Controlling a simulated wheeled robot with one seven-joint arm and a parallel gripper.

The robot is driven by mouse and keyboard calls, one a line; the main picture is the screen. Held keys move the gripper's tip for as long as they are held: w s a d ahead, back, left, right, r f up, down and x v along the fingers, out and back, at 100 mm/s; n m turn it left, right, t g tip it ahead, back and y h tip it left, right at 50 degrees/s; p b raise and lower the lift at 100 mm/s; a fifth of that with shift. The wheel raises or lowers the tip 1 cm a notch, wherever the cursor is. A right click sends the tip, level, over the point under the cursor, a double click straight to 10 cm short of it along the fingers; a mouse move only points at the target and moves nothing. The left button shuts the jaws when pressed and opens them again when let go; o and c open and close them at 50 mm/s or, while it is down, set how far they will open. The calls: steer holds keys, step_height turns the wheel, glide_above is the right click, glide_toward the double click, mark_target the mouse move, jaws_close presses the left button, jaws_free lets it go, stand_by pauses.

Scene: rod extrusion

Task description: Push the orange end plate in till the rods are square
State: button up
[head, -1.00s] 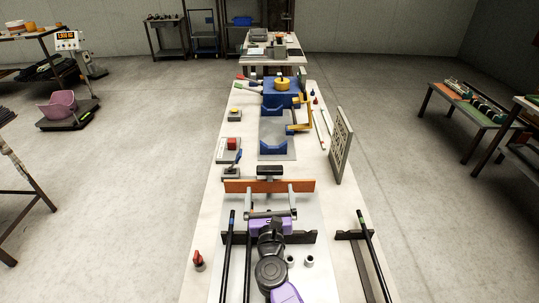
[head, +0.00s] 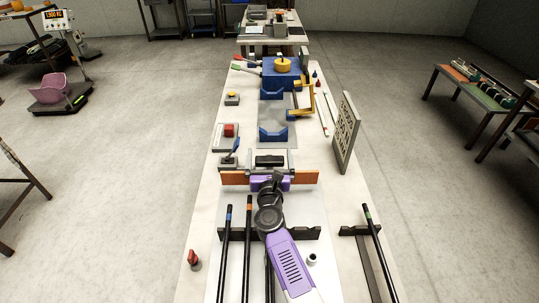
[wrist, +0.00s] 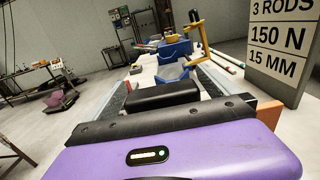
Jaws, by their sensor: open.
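The orange end plate (head: 234,178) lies crosswise on the bench in the head view. My purple gripper hides its middle. In the wrist view a corner of the plate (wrist: 268,112) shows at right. My gripper (head: 279,170) is open, with its pale fingers spread at the plate, on either side of a black block (head: 270,160). The block also shows in the wrist view (wrist: 162,95). I cannot tell whether the gripper touches the plate. Black rods with blue (head: 225,250) and orange (head: 247,250) tips lie on a dark notched rest; another is partly hidden by my arm.
A blue cradle (head: 273,134) stands beyond the plate. A sign (wrist: 283,45) at right reads 3 RODS, 150 N, 15 MM. A green-tipped rod (head: 378,250) lies at right. A device with a red button (head: 229,130) stands at left, and a red-topped piece (head: 193,257) nearer.

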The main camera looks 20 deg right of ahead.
steer(key=shift+w+d, duration=0.25)
steer(key=shift+w, duration=0.45)
